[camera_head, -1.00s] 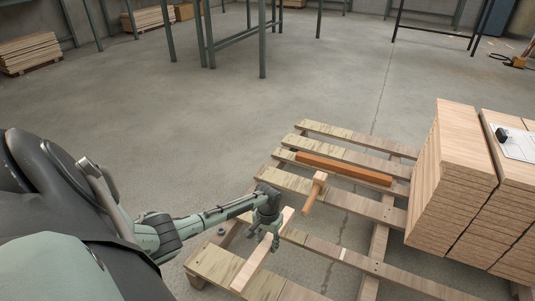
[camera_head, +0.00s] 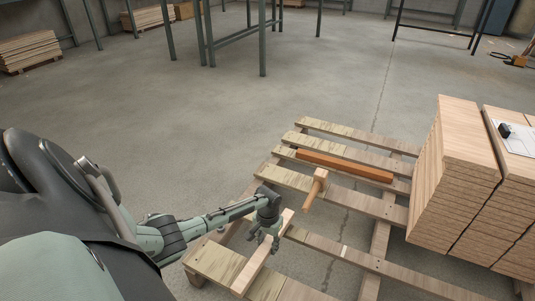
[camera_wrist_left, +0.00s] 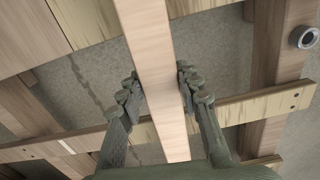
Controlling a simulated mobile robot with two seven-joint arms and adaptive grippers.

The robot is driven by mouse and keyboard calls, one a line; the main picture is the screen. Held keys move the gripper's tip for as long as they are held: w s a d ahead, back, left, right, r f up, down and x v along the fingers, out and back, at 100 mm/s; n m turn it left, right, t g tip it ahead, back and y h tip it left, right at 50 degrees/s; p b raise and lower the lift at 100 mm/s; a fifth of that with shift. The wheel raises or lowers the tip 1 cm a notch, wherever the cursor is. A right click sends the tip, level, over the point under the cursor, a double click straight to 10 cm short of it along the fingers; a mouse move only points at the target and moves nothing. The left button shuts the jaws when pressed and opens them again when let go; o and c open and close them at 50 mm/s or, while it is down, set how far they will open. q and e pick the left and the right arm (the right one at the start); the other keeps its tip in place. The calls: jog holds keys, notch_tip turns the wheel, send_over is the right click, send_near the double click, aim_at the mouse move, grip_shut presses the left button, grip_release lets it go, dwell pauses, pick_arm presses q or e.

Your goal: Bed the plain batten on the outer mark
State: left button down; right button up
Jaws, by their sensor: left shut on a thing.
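The plain batten (camera_head: 259,262), a pale wooden bar, lies across the near slats of the pallet in the head view. My left gripper (camera_head: 268,240) is shut on it near its far part. In the left wrist view the batten (camera_wrist_left: 150,70) runs lengthwise between the two fingers of the left gripper (camera_wrist_left: 160,92). I cannot tell whether its underside touches the slats. A pale mark (camera_head: 344,251) crosses a pallet slat to the right of the batten; a pale mark (camera_wrist_left: 66,147) also shows in the left wrist view. My right gripper is out of view.
On the pallet (camera_head: 355,133) lie a reddish-brown bar (camera_head: 345,167) and a wooden mallet (camera_head: 316,189). A tall stack of boards (camera_head: 452,170) fills its right side. A grey metal ring (camera_wrist_left: 304,38) shows near the batten. The floor beyond is open.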

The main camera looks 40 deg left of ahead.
pick_arm(q)
jog(key=shift+f+b, duration=0.35)
jog(key=shift+f, duration=0.2)
jog(key=c, duration=1)
grip_release()
notch_tip(320, 180, up, 12)
